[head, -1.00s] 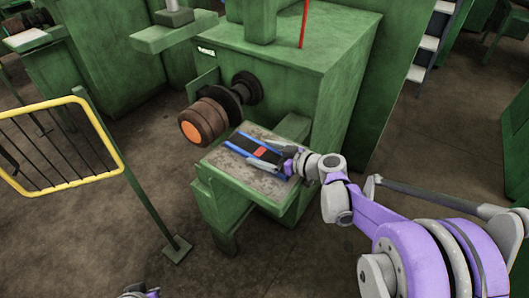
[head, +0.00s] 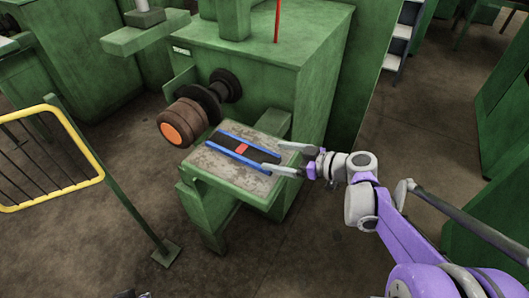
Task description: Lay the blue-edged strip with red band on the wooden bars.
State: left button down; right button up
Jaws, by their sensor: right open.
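The blue-edged strip (head: 232,149) lies flat on the worn top of the green machine's small table (head: 208,163). It is dark between two blue long edges, with a red band (head: 242,149) across it near the middle. My right gripper (head: 276,157) is open and empty at the strip's right end, its two fingers spread and pointing left toward it. Whether a fingertip touches the strip I cannot tell. I cannot make out any wooden bars.
A brown roller with an orange end (head: 180,126) juts out above the table's back left. A yellow-framed barrier (head: 72,124) with dark bars stands at left on a green post. The green machine body (head: 268,85) rises behind the table.

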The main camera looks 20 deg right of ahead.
aim_at(244, 149)
jog(key=r+g+h+p, duration=0.1)
jog(key=w+a+r+g, duration=0.1)
jog(key=w+r+g+h+p, duration=0.1)
jog(key=g, duration=0.1)
jog(key=shift+w+a+r+h+p, duration=0.25)
jog(key=shift+a+r+h+p, duration=0.05)
jog(key=shift+a+r, duration=0.1)
jog(key=shift+w+r, duration=0.1)
jog(key=shift+h, duration=0.3)
jog(key=x, duration=1)
jog(key=shift+w+a, duration=0.25)
jog(key=shift+s, duration=0.1)
jog(key=shift+c, duration=0.6)
jog(key=c, duration=1.2)
pick_arm(q)
jog(key=r, duration=0.1)
jog(key=w+r, duration=0.1)
jog(key=r, duration=0.1)
jog(key=w+r, duration=0.1)
jog(key=r, duration=0.1)
jog(key=shift+a+p, duration=0.1)
jog(key=shift+p, duration=0.25)
pick_arm(e)
jog(key=shift+o, duration=0.2)
notch_tip(244, 149, up, 10)
